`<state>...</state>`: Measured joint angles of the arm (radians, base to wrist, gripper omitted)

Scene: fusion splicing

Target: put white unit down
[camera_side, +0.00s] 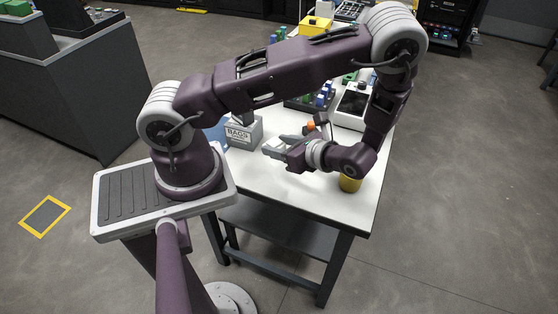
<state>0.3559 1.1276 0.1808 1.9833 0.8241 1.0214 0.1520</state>
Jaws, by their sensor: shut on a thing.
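My gripper (284,145) is at the near part of the white table (348,212), with its fingers pointing left in the picture. It is shut on a pale grey-white unit (273,148), which shows at the left end of the fingers. The unit appears to be above the table top, but the exact gap cannot be told from this angle. Part of the unit is hidden by the fingers.
A grey box marked BAGS (243,133) stands just left of the unit. A white device with a dark screen (354,104) and a rack of blue and green items (318,100) are farther back. The table's front area is clear.

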